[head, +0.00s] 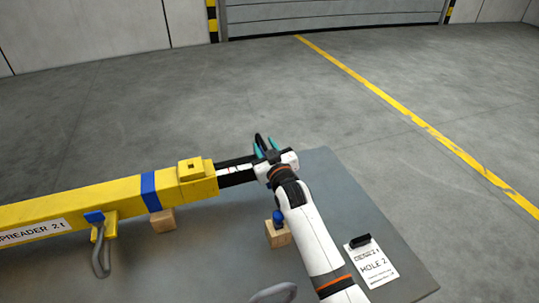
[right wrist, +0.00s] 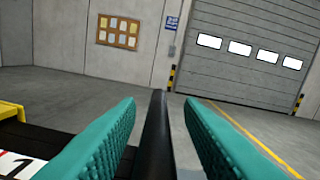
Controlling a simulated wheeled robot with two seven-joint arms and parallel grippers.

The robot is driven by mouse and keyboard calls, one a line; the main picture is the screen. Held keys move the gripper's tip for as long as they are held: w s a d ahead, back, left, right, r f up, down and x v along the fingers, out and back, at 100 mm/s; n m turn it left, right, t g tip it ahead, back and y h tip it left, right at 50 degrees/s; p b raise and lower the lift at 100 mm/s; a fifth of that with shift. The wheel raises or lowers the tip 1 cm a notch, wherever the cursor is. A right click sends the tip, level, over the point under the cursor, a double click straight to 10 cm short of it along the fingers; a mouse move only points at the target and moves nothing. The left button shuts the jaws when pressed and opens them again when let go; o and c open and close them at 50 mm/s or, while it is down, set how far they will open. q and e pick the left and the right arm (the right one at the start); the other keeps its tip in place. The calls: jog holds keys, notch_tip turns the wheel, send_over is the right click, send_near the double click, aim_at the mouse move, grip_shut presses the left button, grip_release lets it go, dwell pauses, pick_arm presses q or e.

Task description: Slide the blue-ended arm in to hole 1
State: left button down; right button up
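The yellow spreader beam (head: 110,203), with a blue band (head: 150,192), lies across the left of the table. A black arm (head: 236,168) sticks out of its right end, with a white and red mark on it. In the right wrist view this mark is a label with the number 1 (right wrist: 17,163). The arm's far end is hidden behind my right gripper (head: 267,148), so I cannot see its blue end. A black upright bar (right wrist: 158,135) stands between the two teal fingers, with a gap on each side. The right gripper is open around it. My left gripper is not in view.
A wooden block (head: 277,236) with a blue piece on it stands beside my right forearm. Another block (head: 162,221) is under the beam. A HOLE 2 card (head: 373,267) lies on the right of the grey table (head: 337,172). A grey hook (head: 101,254) hangs at left.

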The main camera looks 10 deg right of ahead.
jog(key=s+d, duration=0.2)
jog(key=s, duration=0.9)
jog(key=shift+s+d+b, duration=0.15)
jog(key=shift+s+b, duration=0.1)
jog(key=shift+b, duration=0.1)
jog(key=w+m, duration=0.1)
jog(key=w, duration=0.2)
jog(key=w+a+m+p, duration=0.1)
jog(key=w+m, duration=0.1)
jog(key=w, duration=0.1)
jog(key=w+a+m, duration=0.1)
jog(key=w, duration=0.3)
jog(key=shift+a+r+m+p, duration=0.1)
jog(key=shift+m+p, duration=0.2)
jog(key=shift+p, duration=0.1)
grip_shut()
